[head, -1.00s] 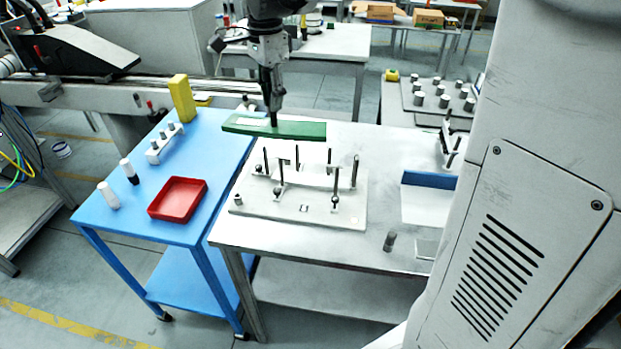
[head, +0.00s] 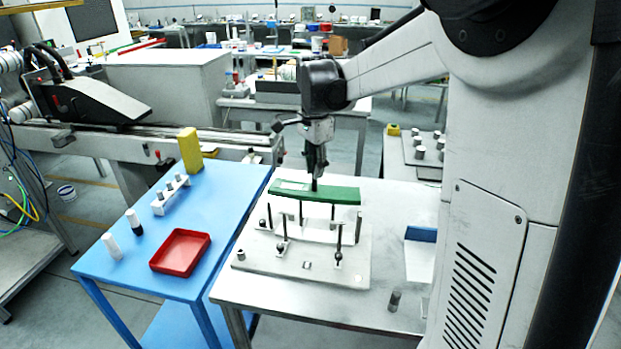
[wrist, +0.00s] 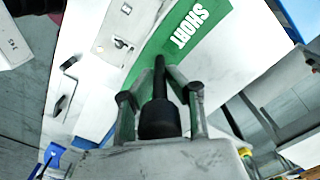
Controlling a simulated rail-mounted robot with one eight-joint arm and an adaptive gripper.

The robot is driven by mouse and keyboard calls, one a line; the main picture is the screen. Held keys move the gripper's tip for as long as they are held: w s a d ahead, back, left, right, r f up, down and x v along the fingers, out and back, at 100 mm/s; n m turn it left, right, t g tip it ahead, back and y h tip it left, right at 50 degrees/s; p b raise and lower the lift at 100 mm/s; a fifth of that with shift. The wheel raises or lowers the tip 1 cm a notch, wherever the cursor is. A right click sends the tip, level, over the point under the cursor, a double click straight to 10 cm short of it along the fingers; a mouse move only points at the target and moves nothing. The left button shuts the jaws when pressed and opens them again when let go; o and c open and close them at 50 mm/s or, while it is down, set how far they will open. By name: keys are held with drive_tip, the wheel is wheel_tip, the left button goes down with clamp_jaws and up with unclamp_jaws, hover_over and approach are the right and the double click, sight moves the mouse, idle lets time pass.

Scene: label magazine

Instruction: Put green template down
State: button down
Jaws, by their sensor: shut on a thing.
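The green template (head: 338,195) is a long, slightly curved bar with a pale label on its left part. In the wrist view the green template (wrist: 163,40) carries the white word "SHORT". My gripper (head: 315,186) points down and is shut on the template near its middle. The template is just above or at the tops of the posts on the light grey fixture plate (head: 345,271); I cannot tell whether it touches them. In the wrist view my gripper (wrist: 160,75) covers part of the template.
A blue table (head: 150,233) on the left carries a red tray (head: 181,251), a yellow block (head: 190,150), and white and dark cylinders. A small grey cylinder (head: 394,300) stands right of the plate. A blue-and-white holder (head: 420,252) is farther right.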

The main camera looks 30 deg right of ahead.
sight(315, 190)
wheel_tip(315, 190, down, 4)
drive_tip(key=shift+f, duration=0.1)
idle(0.4)
drive_tip(key=shift+f, duration=0.3)
drive_tip(key=shift+f+b, duration=0.3)
drive_tip(key=c, duration=1.7)
unclamp_jaws()
drive_tip(key=shift+r, duration=0.1)
